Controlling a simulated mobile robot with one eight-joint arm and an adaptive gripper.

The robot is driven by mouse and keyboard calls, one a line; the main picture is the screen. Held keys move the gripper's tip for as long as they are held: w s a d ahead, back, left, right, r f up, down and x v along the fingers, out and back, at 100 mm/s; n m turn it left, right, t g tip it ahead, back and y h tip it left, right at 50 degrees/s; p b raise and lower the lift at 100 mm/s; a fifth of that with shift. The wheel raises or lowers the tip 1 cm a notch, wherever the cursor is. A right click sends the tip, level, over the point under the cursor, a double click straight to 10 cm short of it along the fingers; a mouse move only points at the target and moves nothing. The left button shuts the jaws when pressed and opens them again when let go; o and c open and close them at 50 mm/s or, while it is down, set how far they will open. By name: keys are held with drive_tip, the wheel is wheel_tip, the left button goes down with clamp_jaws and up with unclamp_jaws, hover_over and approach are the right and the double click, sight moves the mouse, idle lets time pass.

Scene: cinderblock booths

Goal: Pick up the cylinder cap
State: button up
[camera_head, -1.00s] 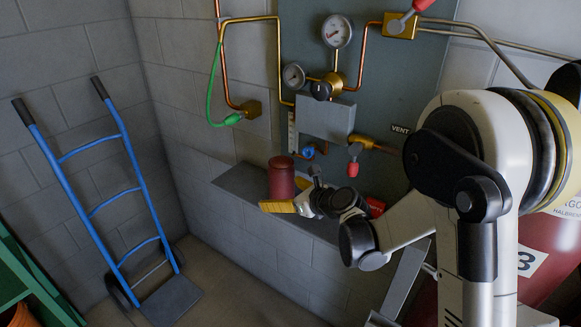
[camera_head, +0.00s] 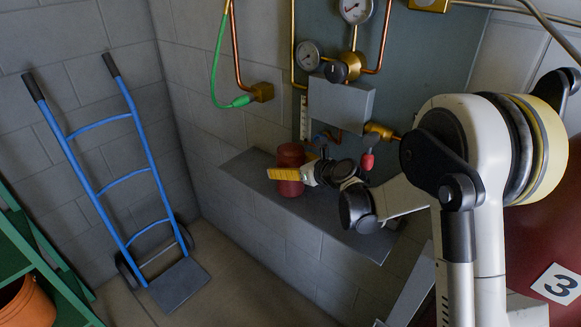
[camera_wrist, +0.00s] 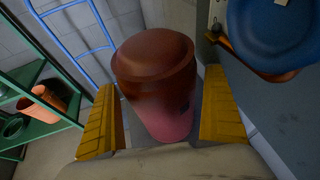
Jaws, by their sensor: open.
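The cylinder cap is a dark red, rounded-top cylinder (camera_head: 290,154) standing upright on the grey wall ledge. In the wrist view the cap (camera_wrist: 155,75) fills the middle, with a small dark slot on its side. My gripper (camera_head: 284,174) is at the cap, one yellow finger crossing in front of its middle in the head view. In the wrist view my gripper (camera_wrist: 160,112) is open, a yellow finger on each side of the cap. Narrow gaps seem to show beside it; contact cannot be told. The far finger is mostly hidden in the head view.
The ledge (camera_head: 335,220) runs along the wall under a gas panel with gauges (camera_head: 308,55), copper pipes and a red-handled valve (camera_head: 367,161). A blue knob (camera_wrist: 272,35) is close at upper right in the wrist view. A blue hand truck (camera_head: 120,180) and green shelf (camera_head: 40,262) stand left.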

drive_tip(key=shift+w, duration=0.1)
drive_tip(key=c, duration=1.4)
drive_tip(key=shift+r, duration=0.1)
drive_tip(key=shift+c, duration=0.2)
